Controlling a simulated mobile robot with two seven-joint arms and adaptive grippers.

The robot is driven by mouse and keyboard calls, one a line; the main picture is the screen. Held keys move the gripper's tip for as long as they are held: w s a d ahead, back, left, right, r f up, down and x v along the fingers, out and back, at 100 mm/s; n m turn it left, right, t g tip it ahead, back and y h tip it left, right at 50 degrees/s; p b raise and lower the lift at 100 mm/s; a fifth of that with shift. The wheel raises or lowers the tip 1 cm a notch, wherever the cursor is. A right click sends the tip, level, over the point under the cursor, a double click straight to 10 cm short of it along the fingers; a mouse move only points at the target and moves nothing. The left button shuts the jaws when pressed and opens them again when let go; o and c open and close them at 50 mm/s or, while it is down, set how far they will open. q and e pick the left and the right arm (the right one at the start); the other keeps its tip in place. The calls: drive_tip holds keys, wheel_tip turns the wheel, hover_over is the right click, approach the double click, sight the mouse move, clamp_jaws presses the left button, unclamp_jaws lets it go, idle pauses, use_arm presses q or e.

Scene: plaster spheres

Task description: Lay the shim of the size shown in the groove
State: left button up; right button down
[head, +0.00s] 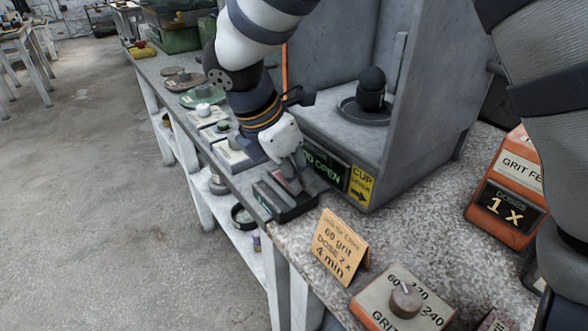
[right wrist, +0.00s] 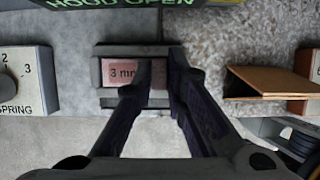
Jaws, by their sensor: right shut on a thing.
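My right gripper (head: 291,181) points down at a dark tray (head: 296,211) near the bench's front edge, in front of the hood. In the right wrist view, its two fingers (right wrist: 160,72) are close together over the tray (right wrist: 120,51). A pinkish plate marked "3 mm" (right wrist: 121,72), the shim, shows within the tray's outline, with its right part between and behind the fingers. The gripper is shut on this shim. I cannot tell whether the shim rests on the tray floor or hangs just above it. My left gripper is not in view.
A folded card (head: 338,247) reading "60 grit" stands right of the tray. A dial box (head: 404,300) and an orange-and-white box (head: 507,190) lie farther right. Small control boxes (head: 232,150) line the bench to the left. The hood (head: 345,130) stands behind.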

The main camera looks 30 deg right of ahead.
drive_tip(key=shift+f, duration=0.6)
drive_tip(key=c, duration=1.5)
unclamp_jaws()
drive_tip(key=shift+c, duration=0.2)
drive_tip(key=shift+r, duration=2)
